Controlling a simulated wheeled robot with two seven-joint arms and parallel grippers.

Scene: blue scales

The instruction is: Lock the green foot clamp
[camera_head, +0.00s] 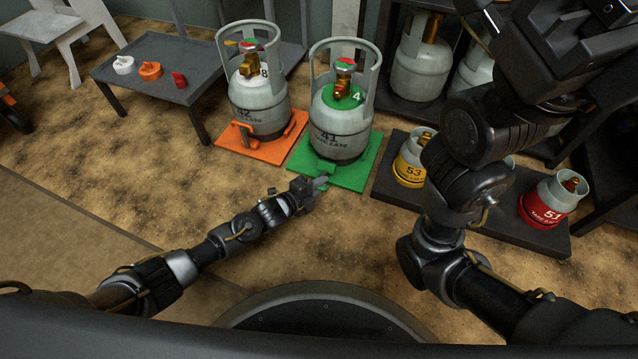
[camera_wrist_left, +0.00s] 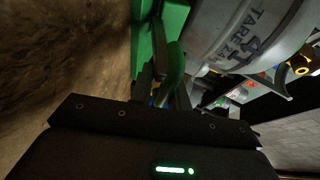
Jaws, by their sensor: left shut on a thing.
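The green foot clamp (camera_head: 323,168) sits at the front of the green base plate (camera_head: 358,178), by the foot of the grey cylinder marked 41 (camera_head: 340,128). My left gripper (camera_head: 320,183) is at the plate's front edge. In the left wrist view its fingers (camera_wrist_left: 165,92) are shut on the upright green clamp lever (camera_wrist_left: 175,65), beside the cylinder's wall (camera_wrist_left: 235,30). The fingers hide the lever's lower part. My right arm rises at the right of the head view, and its fingertips do not show.
An orange plate (camera_head: 262,150) with cylinder 42 (camera_head: 258,95) stands just left. A dark platform (camera_head: 480,200) at right carries small cylinders, one yellow (camera_head: 410,165) and one red (camera_head: 545,203). A grey table (camera_head: 165,75) holds three small coloured parts. The floor in front is clear.

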